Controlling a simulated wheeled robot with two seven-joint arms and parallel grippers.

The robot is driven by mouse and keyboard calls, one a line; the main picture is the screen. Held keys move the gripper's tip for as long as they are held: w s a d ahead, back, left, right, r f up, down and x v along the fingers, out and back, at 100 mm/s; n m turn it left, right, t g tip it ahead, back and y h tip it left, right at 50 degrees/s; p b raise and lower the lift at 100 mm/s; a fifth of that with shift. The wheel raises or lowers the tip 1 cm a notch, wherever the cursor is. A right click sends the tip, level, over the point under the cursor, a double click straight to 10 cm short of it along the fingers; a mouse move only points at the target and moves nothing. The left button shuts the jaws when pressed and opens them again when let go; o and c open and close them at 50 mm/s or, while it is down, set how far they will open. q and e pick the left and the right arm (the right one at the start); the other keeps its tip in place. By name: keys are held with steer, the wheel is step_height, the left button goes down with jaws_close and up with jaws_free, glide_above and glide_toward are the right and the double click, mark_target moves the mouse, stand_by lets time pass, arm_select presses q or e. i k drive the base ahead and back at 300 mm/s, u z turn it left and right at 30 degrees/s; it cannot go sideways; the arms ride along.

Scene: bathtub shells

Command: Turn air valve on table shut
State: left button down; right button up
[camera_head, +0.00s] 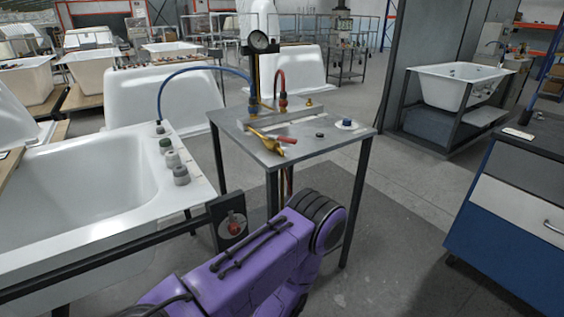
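A small grey metal table (340,146) stands in the middle of the view. On it are a round pressure gauge (258,41) on a post, a curved red hose (281,76) and a brass-coloured fitting (265,139). A small red handle-like piece (287,140) lies beside the brass fitting; I cannot tell whether it is joined to it or which way the valve is set. Lower down, in front of the table, a dark plate carries a round red knob (234,224). One of my purple arm links is in front of the table. Neither gripper shows.
A white bathtub (187,197) on a dark frame stands at the left, with grey fittings on its rim. A blue hose (203,69) arches from it to the table. A blue-and-white cabinet (515,215) stands at the right. Floor between table and cabinet is clear.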

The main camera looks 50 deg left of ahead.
mark_target(284, 139)
steer(key=u, duration=0.4)
steer(key=k, duration=0.25)
steer(key=u, duration=0.35)
